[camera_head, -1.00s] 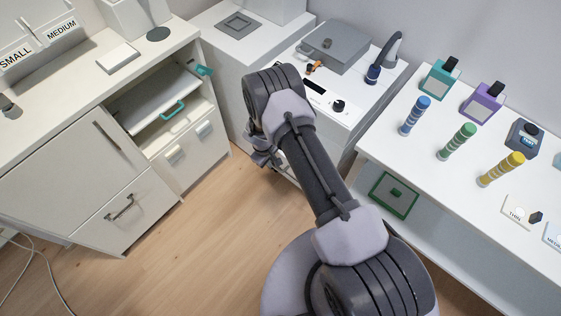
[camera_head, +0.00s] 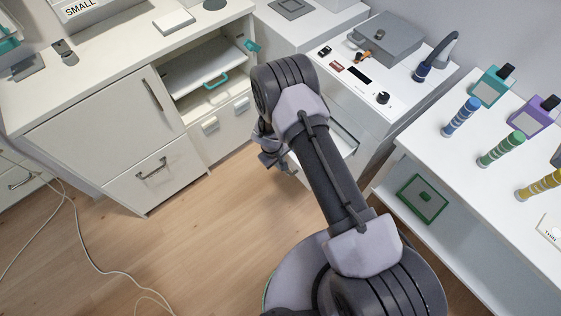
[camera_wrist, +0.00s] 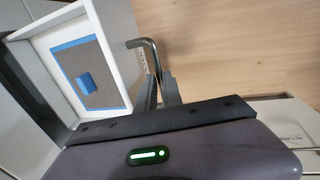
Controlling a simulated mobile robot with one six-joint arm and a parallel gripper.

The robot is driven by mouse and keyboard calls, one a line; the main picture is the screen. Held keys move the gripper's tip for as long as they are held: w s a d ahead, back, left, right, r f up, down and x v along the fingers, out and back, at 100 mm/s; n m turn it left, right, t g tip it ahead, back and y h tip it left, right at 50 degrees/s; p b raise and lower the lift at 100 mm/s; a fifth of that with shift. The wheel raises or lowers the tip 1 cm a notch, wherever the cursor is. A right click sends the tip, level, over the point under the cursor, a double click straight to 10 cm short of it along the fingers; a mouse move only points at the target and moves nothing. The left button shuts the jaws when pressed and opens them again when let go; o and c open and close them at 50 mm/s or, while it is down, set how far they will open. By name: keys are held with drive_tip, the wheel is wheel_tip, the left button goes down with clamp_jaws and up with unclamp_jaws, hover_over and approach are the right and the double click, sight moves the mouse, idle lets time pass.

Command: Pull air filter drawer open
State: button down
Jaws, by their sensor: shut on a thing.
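The air filter drawer (camera_wrist: 121,66) stands open in the wrist view, a white-walled box. In it lies a flat grey filter with a blue border and a small blue grip block (camera_wrist: 86,81). The dark bar handle (camera_wrist: 148,50) is on the drawer's front, beside the white wall. My gripper (camera_wrist: 162,92) is shut on this handle; the exact contact is partly hidden. In the head view, my gripper (camera_head: 271,157) is low beside the middle cabinet. Part of the open drawer (camera_head: 345,140) shows right of my arm, which hides most of it.
The left cabinet (camera_head: 100,125) has an open shelf with a teal-handled tray (camera_head: 200,77). The right table (camera_head: 470,190) carries blue, green and yellow cylinders, with a green tray (camera_head: 422,199) below. Wood floor (camera_head: 215,235) is clear in front; a white cable lies at left.

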drive_tip(key=c, duration=1.5)
unclamp_jaws()
drive_tip(key=r+p, duration=0.2)
drive_tip(key=r, duration=0.3)
drive_tip(key=s+a+r+p, duration=0.1)
drive_tip(key=r+p, duration=0.1)
drive_tip(key=r, duration=0.4)
drive_tip(key=s+a+r+p, duration=0.1)
drive_tip(key=r+p, duration=0.1)
drive_tip(key=r, duration=0.4)
drive_tip(key=shift+a+r, duration=0.1)
drive_tip(key=shift+a, duration=0.15)
drive_tip(key=shift+w, duration=0.1)
